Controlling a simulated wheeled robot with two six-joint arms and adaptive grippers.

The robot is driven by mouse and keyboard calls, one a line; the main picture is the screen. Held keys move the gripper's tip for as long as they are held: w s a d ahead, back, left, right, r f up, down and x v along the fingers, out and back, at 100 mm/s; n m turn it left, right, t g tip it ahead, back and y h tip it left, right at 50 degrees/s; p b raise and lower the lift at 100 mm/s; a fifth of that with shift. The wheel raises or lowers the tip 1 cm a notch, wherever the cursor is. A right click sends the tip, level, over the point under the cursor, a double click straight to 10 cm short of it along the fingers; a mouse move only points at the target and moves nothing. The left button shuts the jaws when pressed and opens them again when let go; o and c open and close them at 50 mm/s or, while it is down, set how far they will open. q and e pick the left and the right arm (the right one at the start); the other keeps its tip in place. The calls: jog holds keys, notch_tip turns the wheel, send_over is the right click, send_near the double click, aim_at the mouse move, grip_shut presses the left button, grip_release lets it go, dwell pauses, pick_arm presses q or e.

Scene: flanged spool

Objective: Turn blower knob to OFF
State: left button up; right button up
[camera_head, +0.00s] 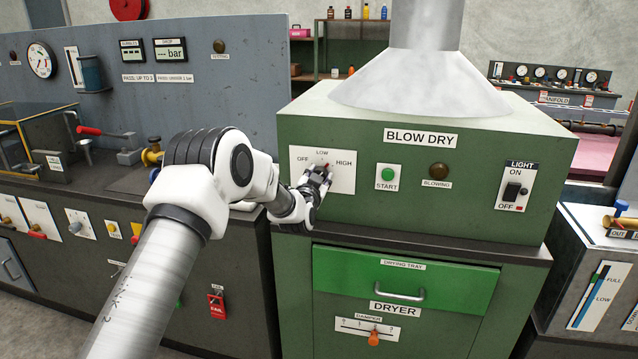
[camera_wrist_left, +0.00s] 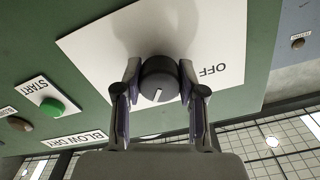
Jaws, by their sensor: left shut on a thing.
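The blower knob (camera_wrist_left: 160,78) is a dark round knob on the white plate (camera_head: 338,184) of the green dryer, below the BLOW DRY sign. The plate carries OFF, LOW and HIGH labels in the head view. My left gripper (camera_head: 318,176) is at the knob and hides most of it there. In the left wrist view, my left gripper (camera_wrist_left: 160,88) is shut on the knob, one finger on each side. The knob's white mark points down in that view, away from the OFF label (camera_wrist_left: 213,70) on the right. My right gripper is not in view.
A green START button (camera_head: 388,175), a BLOWING lamp (camera_head: 438,170) and a LIGHT switch (camera_head: 512,191) sit to the right on the same panel. The drying tray drawer (camera_head: 405,282) and damper slider (camera_head: 374,338) are below. A metal hood (camera_head: 425,80) stands on top.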

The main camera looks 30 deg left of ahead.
pick_arm(q)
jog(key=n+b, duration=0.2)
jog(key=n, duration=0.1)
jog(key=n+b, duration=0.1)
jog(key=shift+f+n, duration=0.25)
jog(key=shift+n, duration=0.05)
jog(key=n+b, duration=0.4)
jog(key=n, duration=0.1)
jog(key=n+b, duration=0.4)
jog(key=n, duration=0.2)
jog(key=shift+r+n+b, duration=0.2)
jog(key=shift+n+b, duration=1.4)
jog(key=shift+n, duration=0.3)
jog(key=o, duration=1.1)
jog(key=shift+o, duration=0.2)
